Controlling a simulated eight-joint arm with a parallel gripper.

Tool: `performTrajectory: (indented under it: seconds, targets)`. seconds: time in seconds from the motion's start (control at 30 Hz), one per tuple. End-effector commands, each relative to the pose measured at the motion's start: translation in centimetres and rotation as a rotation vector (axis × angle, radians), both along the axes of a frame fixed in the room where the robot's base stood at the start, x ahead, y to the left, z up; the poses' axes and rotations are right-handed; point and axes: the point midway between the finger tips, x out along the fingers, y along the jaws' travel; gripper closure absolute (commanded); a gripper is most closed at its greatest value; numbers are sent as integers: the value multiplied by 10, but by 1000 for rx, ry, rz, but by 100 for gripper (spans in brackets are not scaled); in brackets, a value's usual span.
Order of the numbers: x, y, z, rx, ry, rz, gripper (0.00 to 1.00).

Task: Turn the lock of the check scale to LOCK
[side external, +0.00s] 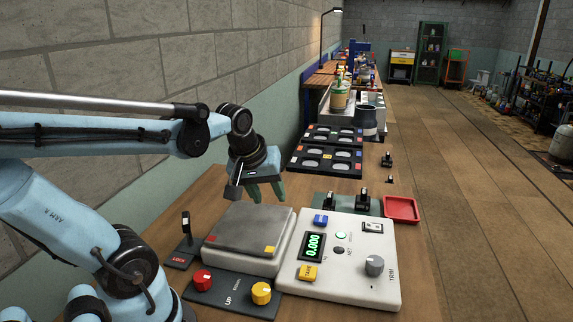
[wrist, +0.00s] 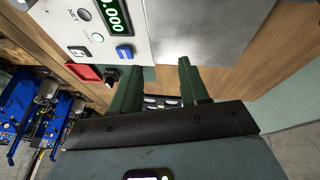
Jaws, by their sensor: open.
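The check scale has a grey weighing plate (side external: 248,232) on a white body and a white panel (side external: 340,285) with a green display (side external: 312,247) reading 0.000. A black upright lever (side external: 186,224) stands left of the plate on a dark base with a red label (side external: 180,261); the lettering is too small to read surely, so I cannot tell its setting. My gripper (side external: 266,192) is open and empty above the back of the plate, apart from the lever and to its right. In the wrist view my gripper (wrist: 158,68) shows two separated green fingers. The lever is not visible there.
A dark panel in front of the scale carries a red knob (side external: 203,280) and a yellow knob (side external: 261,292). A grey TRIM knob (side external: 374,265) is on the right. Behind stand small black levers (side external: 362,200), a red tray (side external: 402,209) and black trays (side external: 325,159).

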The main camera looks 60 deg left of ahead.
Motion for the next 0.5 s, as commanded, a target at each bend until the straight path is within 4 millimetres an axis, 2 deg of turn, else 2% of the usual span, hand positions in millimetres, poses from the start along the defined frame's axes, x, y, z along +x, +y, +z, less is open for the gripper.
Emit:
performTrajectory:
  seconds: [0.3,0.5]
  targets:
    - [42,-39,-5,39,-122,-328,55]
    - [60,-61,-6,73,-195,-488,55]
